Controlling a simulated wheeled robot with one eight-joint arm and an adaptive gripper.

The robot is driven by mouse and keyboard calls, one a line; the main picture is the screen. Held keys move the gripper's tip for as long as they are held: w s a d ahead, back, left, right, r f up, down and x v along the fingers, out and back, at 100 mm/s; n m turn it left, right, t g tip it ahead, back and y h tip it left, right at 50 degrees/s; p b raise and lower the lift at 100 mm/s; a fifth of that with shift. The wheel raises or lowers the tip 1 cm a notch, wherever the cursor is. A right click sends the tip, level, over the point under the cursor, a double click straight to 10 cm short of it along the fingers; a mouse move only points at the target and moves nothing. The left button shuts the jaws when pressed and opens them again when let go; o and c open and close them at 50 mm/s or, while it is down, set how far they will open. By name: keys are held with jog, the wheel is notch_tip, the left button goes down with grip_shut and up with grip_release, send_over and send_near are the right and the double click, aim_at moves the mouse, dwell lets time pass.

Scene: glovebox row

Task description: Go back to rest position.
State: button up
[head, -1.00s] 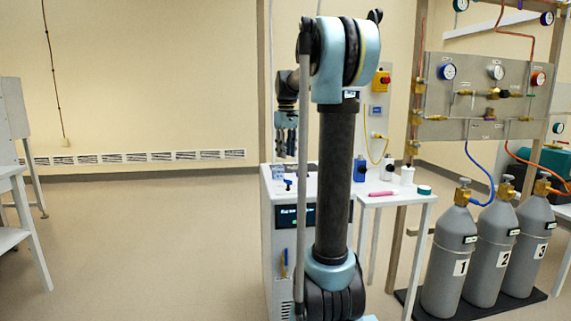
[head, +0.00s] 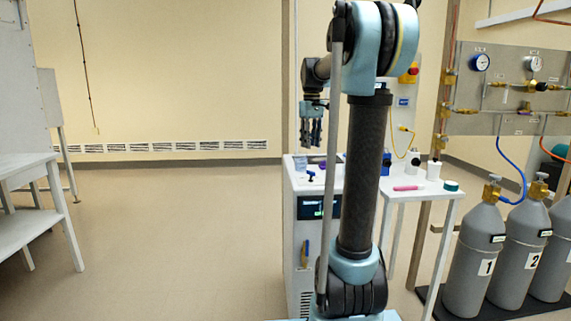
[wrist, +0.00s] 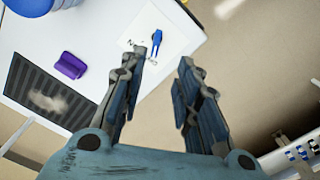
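My gripper (head: 311,132) hangs fingers down, to the left of my arm's upright part in the head view. It is in the air above the white cabinet (head: 303,235) with a dark display. In the wrist view my gripper (wrist: 162,58) has its two dark fingers spread, with nothing between them. Past the fingertips are a small blue item (wrist: 156,40) on a pale labelled patch, and a purple block (wrist: 70,66) on the white top. Neither touches the fingers.
A white side table (head: 437,199) holds a pink item (head: 406,188), a white cup (head: 433,170) and a teal roll (head: 451,185). Grey gas cylinders (head: 475,255) stand at right below a gauge panel (head: 510,95). A white table (head: 30,170) stands at left. The floor between is clear.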

jog(key=s+f+m, duration=0.1)
jog(key=s+f, duration=0.2)
jog(key=s, duration=0.3)
jog(key=s+f+m+t, duration=0.1)
jog(key=s+f, duration=0.2)
jog(key=s, duration=0.4)
jog(key=s+f+m, duration=0.1)
jog(key=s+f, duration=0.3)
jog(key=s, duration=0.2)
jog(key=s+f+m+t, duration=0.1)
jog(key=s+f+m, duration=0.1)
jog(key=s+f, duration=1.3)
notch_tip(320, 180, down, 2)
jog(key=shift+s+f+m, duration=0.15)
jog(key=shift+s+m, duration=0.1)
jog(key=shift+m, duration=0.15)
jog(key=shift+w+f, duration=0.2)
jog(key=shift+w, duration=0.25)
jog(key=shift+d, duration=0.1)
